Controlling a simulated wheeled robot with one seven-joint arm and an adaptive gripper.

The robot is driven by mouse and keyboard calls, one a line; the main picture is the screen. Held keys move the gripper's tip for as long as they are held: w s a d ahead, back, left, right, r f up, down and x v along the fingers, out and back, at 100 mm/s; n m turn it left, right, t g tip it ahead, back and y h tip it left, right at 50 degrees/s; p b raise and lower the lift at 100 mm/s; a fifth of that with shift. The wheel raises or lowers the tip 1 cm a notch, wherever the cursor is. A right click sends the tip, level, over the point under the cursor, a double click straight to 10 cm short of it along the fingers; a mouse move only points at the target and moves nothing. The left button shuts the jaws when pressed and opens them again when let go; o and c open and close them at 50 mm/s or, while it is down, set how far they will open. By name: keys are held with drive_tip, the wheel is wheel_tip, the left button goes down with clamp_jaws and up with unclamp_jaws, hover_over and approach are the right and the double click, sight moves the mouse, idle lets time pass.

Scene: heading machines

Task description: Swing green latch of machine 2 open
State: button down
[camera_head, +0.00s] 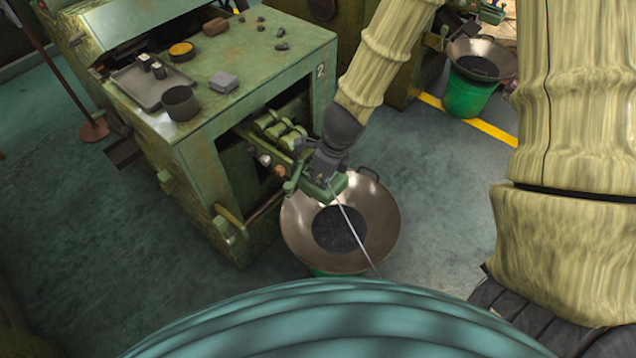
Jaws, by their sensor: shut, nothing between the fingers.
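Machine 2 (215,130) is a worn green machine with a white "2" on its upper right corner. Its green latch (293,183) shows at the front of the mechanism, on the machine's right side. My gripper (322,174) is at the latch, just to its right, and hides part of the green metal there. My gripper is small and dark in this view; it is shut with nothing held. I cannot tell whether the fingers touch the latch.
A wide metal pan (375,235) stands below my gripper, with dark contents. The machine top holds a grey tray (150,88), a dark cup (181,103) and small parts. Another pan on a green bucket (468,97) stands at the upper right.

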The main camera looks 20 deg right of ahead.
drive_tip(key=shift+v, duration=1.6)
drive_tip(key=s+d+f+n+g+h+b, duration=0.1)
drive_tip(key=s+d+f+n+g+b, duration=0.1)
drive_tip(key=s+f+n, duration=2.2)
wheel_tip(320, 180, down, 3)
drive_tip(key=d+n, duration=0.1)
drive_tip(key=n, duration=0.2)
drive_tip(key=shift+s+h+b, duration=0.25)
drive_tip(key=shift+h+b, duration=0.05)
